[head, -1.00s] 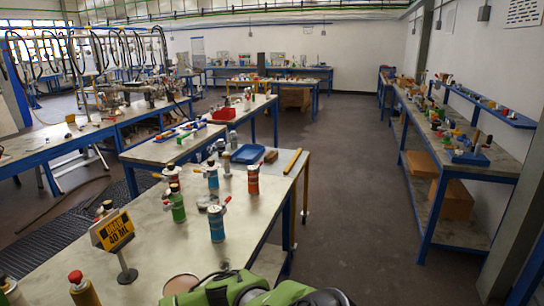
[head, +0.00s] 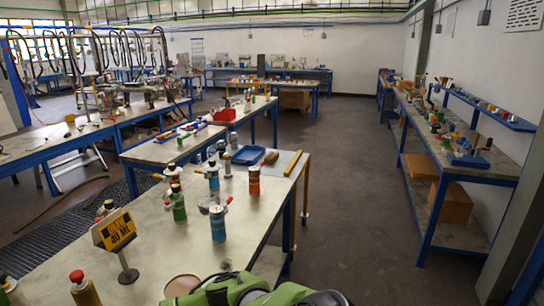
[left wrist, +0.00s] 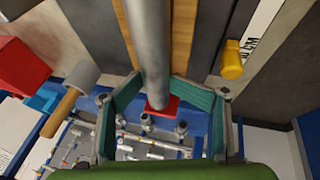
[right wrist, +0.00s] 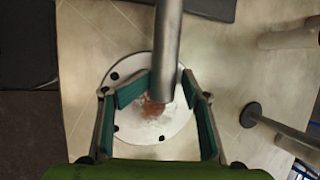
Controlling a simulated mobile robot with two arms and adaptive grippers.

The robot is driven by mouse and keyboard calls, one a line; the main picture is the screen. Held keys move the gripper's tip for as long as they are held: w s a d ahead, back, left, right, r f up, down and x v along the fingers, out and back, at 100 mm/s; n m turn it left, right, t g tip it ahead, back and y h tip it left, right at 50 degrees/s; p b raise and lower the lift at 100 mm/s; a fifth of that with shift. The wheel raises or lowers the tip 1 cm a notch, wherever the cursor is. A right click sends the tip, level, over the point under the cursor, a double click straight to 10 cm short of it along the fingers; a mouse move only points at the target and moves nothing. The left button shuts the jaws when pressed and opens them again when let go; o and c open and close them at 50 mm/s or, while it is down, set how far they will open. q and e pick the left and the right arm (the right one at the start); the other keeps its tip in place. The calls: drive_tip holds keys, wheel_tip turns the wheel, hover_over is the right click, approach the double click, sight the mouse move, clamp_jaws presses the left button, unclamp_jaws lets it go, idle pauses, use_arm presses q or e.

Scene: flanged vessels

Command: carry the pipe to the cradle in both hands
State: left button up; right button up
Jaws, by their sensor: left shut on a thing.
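The pipe is a plain grey tube (left wrist: 150,40). In the left wrist view my left gripper (left wrist: 158,78) is shut on it, with a teal pad on each side. Neither gripper nor the pipe shows in the head view, only my green arm parts at the bottom edge. I cannot make out the cradle.
In the head view a long bench (head: 150,265) carries a yellow sign (head: 115,230), a blue can (head: 218,223) and several other cans. A blue-framed bench (head: 445,165) lines the right wall. The floor aisle (head: 350,190) between them is clear.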

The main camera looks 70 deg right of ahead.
use_arm(q)
drive_tip(key=o, duration=1.1)
drive_tip(key=shift+s+d+f, duration=0.1)
drive_tip(key=shift+d+f, duration=0.3)
drive_tip(key=shift+d, duration=0.1)
use_arm(e)
drive_tip(key=shift+w+f, duration=0.1)
use_arm(q)
drive_tip(key=shift+o, duration=0.2)
drive_tip(key=shift+r, duration=0.1)
use_arm(e)
drive_tip(key=shift+w+d, duration=0.1)
use_arm(q)
drive_tip(key=shift+a+r, duration=0.1)
drive_tip(key=shift+a, duration=0.1)
drive_tip(key=shift+w, duration=0.2)
use_arm(e)
drive_tip(key=o, duration=0.8)
drive_tip(key=shift+f, duration=0.1)
use_arm(q)
drive_tip(key=shift+r, duration=0.15)
use_arm(e)
drive_tip(key=shift+r, duration=0.25)
